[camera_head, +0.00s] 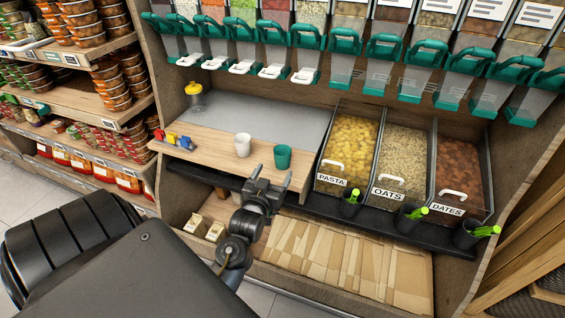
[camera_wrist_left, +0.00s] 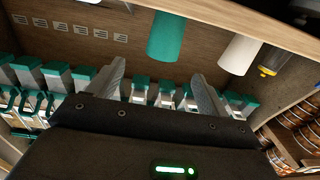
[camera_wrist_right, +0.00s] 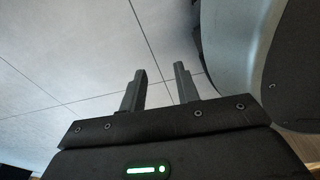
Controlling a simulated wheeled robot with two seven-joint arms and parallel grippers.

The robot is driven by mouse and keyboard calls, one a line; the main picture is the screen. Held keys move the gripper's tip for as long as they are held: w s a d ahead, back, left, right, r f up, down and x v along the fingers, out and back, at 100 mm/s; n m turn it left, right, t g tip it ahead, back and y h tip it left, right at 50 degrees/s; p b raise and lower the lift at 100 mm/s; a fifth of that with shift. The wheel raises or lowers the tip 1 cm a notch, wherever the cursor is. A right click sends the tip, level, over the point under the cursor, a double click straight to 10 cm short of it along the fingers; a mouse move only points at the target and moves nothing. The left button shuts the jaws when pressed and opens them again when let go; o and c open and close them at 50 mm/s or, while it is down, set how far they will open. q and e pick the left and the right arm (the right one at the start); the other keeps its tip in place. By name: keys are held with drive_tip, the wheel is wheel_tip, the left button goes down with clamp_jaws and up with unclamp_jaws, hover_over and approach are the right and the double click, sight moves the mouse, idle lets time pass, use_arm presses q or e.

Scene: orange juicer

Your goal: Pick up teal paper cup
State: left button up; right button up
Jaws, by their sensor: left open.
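The teal paper cup (camera_head: 282,157) stands upright on the wooden counter near its front edge, right of a white cup (camera_head: 242,145). In the left wrist view the teal cup (camera_wrist_left: 166,36) appears at the top, beyond the fingers and between their directions, with the white cup (camera_wrist_left: 239,54) to its right. My left gripper (camera_head: 271,176) is open and empty, just in front of the counter edge and the teal cup, apart from it. My right gripper (camera_wrist_right: 160,70) is out of the head view; its fingers are apart and empty above the tiled floor.
Bins of pasta (camera_head: 349,146), oats and dates stand right of the counter. Teal-handled dispensers (camera_head: 304,68) hang above. A yellow-lidded jar (camera_head: 195,99) and small colored items (camera_head: 177,139) are at the left. Paper bags (camera_head: 340,255) lie below.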

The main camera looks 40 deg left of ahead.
sight(281, 157)
use_arm(q)
drive_tip(key=x, duration=0.5)
drive_tip(key=shift+w+a+r, duration=0.1)
drive_tip(key=shift+w+a, duration=0.05)
drive_tip(key=shift+w, duration=0.1)
